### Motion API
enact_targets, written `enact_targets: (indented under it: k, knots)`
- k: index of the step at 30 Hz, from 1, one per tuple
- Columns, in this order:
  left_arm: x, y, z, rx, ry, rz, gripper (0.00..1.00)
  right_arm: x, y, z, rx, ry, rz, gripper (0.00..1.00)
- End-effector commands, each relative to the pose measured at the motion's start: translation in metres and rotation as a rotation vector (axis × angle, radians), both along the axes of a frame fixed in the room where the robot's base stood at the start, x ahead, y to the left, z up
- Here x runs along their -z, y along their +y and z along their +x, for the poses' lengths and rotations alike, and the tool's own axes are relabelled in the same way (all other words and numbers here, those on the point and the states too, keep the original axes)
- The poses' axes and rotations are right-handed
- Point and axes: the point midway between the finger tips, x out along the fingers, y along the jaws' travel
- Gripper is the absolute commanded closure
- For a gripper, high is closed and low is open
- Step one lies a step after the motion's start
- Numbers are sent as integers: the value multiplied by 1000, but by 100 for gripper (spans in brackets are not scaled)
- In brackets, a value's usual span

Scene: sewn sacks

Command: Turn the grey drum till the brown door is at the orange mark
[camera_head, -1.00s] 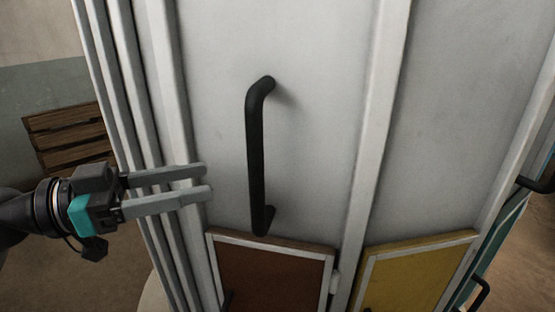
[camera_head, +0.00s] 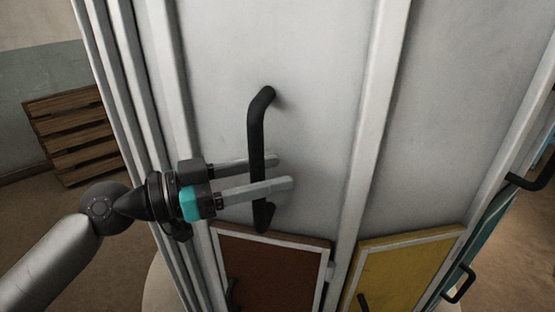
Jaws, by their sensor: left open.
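The grey drum (camera_head: 310,60) fills the middle of the head view, with pale upright ribs between its panels. A long black upright handle (camera_head: 256,128) stands out from the panel above the brown door (camera_head: 270,264). My left gripper (camera_head: 283,171) is open at the lower part of the handle. My right gripper is out of view. I see no orange mark.
A yellow door (camera_head: 405,272) with a black handle sits right of the brown one. Another black handle (camera_head: 530,181) stands out at the drum's right side. A wooden slatted pallet (camera_head: 75,135) is by the wall at the left, with bare floor around it.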

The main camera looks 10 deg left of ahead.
Motion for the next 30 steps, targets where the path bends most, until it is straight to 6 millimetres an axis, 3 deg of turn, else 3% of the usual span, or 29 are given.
enact_targets:
  k: [6,17,30]
  knots:
    - [-2,-12,8,0,-1,-1,43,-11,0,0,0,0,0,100]
    - [0,-15,10,0,-1,1,43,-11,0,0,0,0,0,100]
    - [0,-15,9,0,-1,1,90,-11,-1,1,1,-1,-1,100]
